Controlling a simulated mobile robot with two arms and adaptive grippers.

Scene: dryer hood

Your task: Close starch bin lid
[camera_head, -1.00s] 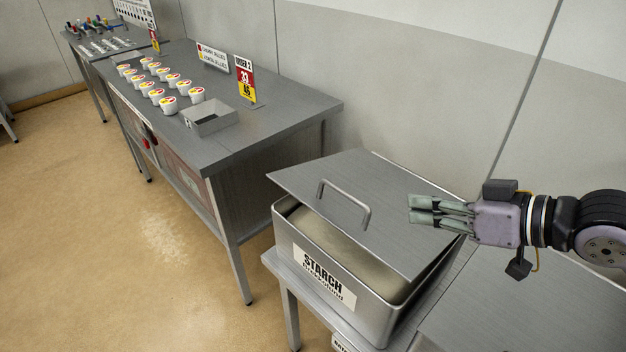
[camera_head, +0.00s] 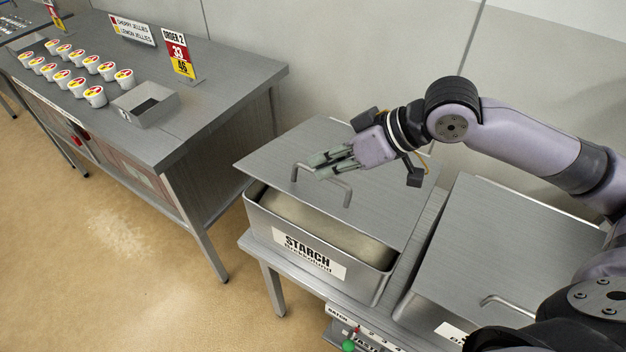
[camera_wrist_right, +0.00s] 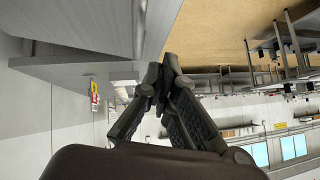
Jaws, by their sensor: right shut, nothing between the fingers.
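The starch bin (camera_head: 368,276) is a grey metal box with a STARCH label on its front wall. Its flat grey lid (camera_head: 268,157) sits shifted and slightly tilted toward the back, leaving a gap along the front where pale contents show. The lid has a bent-bar handle (camera_head: 347,192). My right gripper (camera_head: 317,165) is shut and empty, over the lid by the handle; whether it touches the handle I cannot tell. Its closed fingers also show in the right wrist view (camera_wrist_right: 158,75), with a grey metal surface nearby. My left gripper is not in view.
A second lidded bin (camera_head: 500,235) stands at the right. A metal table (camera_head: 225,100) at the left holds several white cups (camera_head: 95,96), an open tray (camera_head: 146,106) and an order sign (camera_head: 179,56). A wall is close behind. The floor (camera_head: 90,220) is clear.

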